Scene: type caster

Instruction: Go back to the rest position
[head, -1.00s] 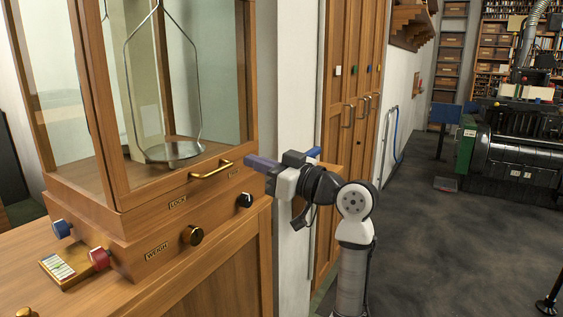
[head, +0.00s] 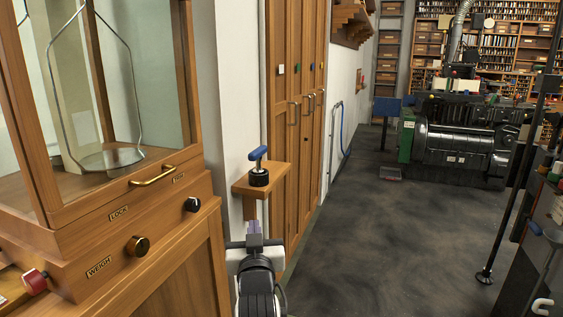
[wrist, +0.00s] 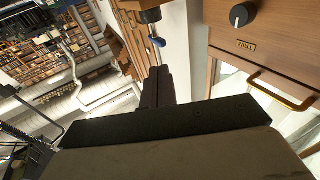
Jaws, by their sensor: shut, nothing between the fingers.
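My gripper (head: 254,228) is low in the middle of the head view, in front of the wooden cabinet's right side. Its fingers are together with nothing between them, and they point away from the camera. In the wrist view the dark closed fingers (wrist: 156,84) point up the picture. The arm behind the gripper runs down to the bottom edge of the head view.
Open floor (head: 375,230) lies right, with a dark machine (head: 455,145) beyond.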

